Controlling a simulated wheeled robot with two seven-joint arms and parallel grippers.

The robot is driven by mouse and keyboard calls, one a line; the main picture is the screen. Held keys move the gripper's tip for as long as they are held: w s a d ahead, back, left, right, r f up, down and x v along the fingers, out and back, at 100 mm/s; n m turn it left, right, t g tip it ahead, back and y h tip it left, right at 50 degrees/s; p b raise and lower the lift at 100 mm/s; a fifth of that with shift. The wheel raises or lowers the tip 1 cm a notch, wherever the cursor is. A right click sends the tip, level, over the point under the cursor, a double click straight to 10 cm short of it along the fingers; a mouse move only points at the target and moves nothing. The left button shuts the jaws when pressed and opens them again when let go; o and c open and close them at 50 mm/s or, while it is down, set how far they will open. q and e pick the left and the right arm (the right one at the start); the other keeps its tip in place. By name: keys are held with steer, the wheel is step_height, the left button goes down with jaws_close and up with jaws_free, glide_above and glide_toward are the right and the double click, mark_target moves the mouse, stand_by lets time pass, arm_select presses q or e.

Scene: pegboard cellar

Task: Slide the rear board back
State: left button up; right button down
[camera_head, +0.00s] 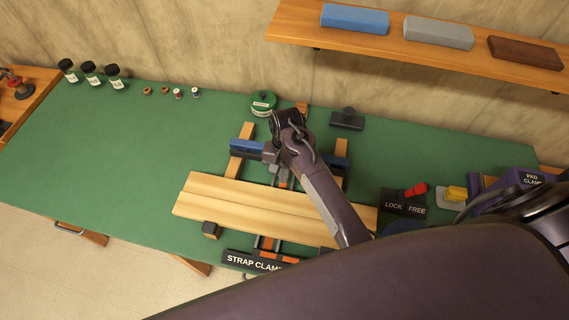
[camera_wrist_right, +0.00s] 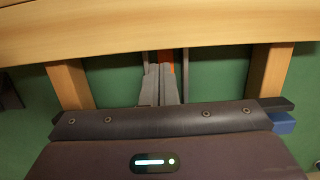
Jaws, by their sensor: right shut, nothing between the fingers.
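The rear board (camera_head: 225,187), a pale wooden plank, lies across the wooden rails, with the front board (camera_head: 225,207) alongside it and a thin seam between them. A board also spans the top of the right wrist view (camera_wrist_right: 100,32). My right gripper (camera_head: 283,184) is shut and empty, low behind the rear board. Its fingertips (camera_wrist_right: 160,70) are close to the board's back edge; I cannot tell whether they touch. My left gripper is not in view.
A STRAP CLAMP label (camera_head: 255,261) is in front. A LOCK/FREE panel (camera_head: 404,203) with a red lever (camera_head: 416,189) is at right. A green round tin (camera_head: 263,104) and dark block (camera_head: 347,119) stand behind. The green mat (camera_head: 120,150) is clear at left.

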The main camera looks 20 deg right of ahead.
mark_target(278, 208)
steer(key=s+a+p, duration=0.1)
steer(key=s, duration=0.1)
steer(key=s+a+p, duration=0.1)
steer(key=s, duration=0.1)
steer(key=s+a+p, duration=0.1)
steer(key=s+a, duration=0.1)
steer(key=shift+r, duration=0.2)
steer(key=shift+s+a+f+p, duration=0.1)
steer(key=shift+s+a+p, duration=0.05)
steer(key=shift+p, duration=0.15)
steer(key=shift+f, duration=0.85)
steer(key=shift+s+f, duration=0.1)
steer(key=shift+s, duration=0.05)
